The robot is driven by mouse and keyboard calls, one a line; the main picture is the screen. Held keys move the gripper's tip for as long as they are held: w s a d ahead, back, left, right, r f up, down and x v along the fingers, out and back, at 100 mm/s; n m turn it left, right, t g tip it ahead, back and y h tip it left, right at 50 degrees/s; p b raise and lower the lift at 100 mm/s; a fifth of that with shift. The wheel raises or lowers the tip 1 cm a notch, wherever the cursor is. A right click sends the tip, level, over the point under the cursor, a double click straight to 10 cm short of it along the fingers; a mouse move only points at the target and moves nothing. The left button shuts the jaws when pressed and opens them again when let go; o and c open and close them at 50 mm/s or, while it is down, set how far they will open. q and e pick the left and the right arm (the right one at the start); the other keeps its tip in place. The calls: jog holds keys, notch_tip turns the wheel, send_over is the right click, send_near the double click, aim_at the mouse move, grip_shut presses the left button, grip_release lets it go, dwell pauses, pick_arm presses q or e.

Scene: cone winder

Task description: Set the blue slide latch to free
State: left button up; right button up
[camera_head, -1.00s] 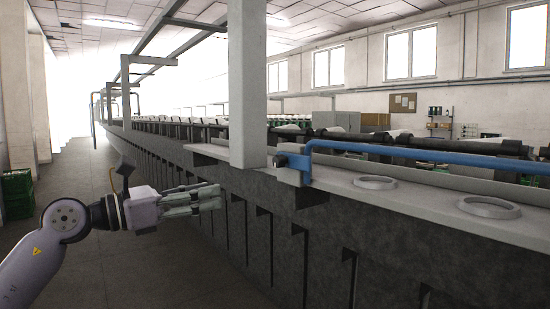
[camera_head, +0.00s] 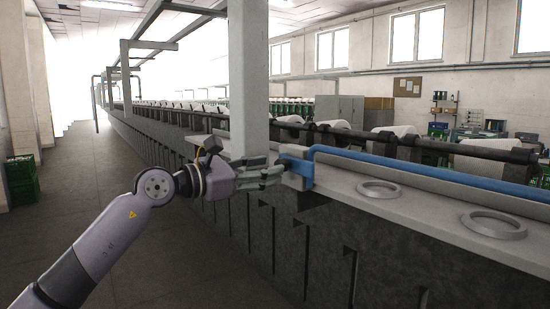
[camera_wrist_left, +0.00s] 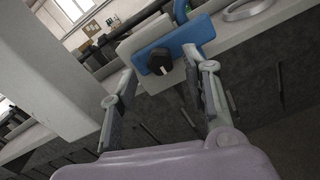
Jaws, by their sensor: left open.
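The blue slide latch (camera_head: 304,170) sits at the near corner of the machine's pale ledge, with a long blue bar running off to the right from it. In the left wrist view, a blue block (camera_wrist_left: 186,43) carries a black knob (camera_wrist_left: 157,63) and has a pale plate (camera_wrist_left: 140,37) beside it. My left gripper (camera_head: 280,171) is open and empty, its fingertips just left of the latch. In the left wrist view, its fingers (camera_wrist_left: 166,72) stand apart on either side of the knob; whether they touch anything is unclear. My right gripper is not seen.
A grey post (camera_head: 250,80) rises right behind my left gripper. Round rings (camera_head: 381,191) lie on the ledge to the right, and dark rollers (camera_head: 420,146) run behind it. Green crates (camera_head: 22,181) stand at far left; the aisle floor is clear.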

aim_at(290, 166)
pick_arm(q)
jog(key=x, duration=0.3)
jog(key=shift+d+p, duration=0.1)
jog(key=shift+p, duration=0.3)
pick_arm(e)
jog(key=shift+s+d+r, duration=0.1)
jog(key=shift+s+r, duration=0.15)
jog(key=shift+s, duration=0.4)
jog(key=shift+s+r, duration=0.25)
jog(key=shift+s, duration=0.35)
pick_arm(q)
jog(key=c, duration=0.5)
grip_shut()
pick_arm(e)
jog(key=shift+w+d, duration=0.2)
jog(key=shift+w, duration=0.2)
